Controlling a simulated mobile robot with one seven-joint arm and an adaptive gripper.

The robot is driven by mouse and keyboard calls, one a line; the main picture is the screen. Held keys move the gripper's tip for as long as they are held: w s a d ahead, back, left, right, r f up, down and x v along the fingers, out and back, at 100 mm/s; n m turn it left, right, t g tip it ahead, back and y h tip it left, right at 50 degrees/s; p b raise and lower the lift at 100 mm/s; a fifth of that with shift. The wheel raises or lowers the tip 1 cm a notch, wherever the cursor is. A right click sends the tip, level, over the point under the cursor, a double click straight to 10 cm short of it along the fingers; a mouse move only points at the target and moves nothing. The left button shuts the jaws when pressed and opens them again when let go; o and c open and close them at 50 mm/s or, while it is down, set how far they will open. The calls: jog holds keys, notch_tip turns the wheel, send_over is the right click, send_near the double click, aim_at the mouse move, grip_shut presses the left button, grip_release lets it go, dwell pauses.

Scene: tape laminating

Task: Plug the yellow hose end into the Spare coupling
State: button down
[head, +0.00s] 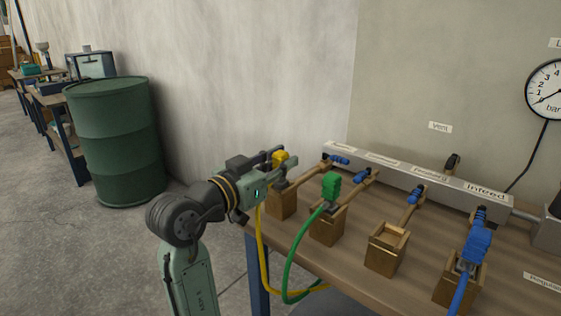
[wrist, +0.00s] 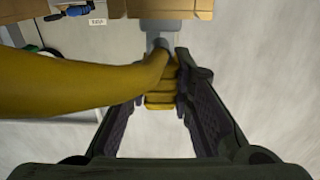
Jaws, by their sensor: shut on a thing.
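My gripper (head: 283,161) is shut on the yellow hose end (head: 278,156) at the leftmost wooden holder (head: 281,204). In the wrist view the yellow hose end (wrist: 160,84) sits between the fingers, its grey tip (wrist: 160,38) pointing at the wooden holder (wrist: 175,7). I cannot tell whether the tip is still seated in it. The yellow hose (head: 264,262) hangs down past the table edge. Blue couplings stick out of the grey manifold (head: 405,178). The leftmost coupling (head: 339,160) is behind the gripper; its label is too small to read surely.
A green hose end (head: 331,186) stands in the second holder (head: 327,228). The third holder (head: 384,250) is empty. A blue hose end (head: 476,247) is at the right holder, below the Infeed label. A green drum (head: 115,140) stands left. The floor between is clear.

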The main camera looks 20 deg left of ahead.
jog(key=shift+f, duration=0.3)
dwell(0.5)
jog(key=c, duration=1.3)
grip_release()
jog(key=shift+o, duration=0.3)
jog(key=o, duration=0.4)
jog(key=shift+r+p, duration=2.45)
jog(key=shift+r, duration=1.1)
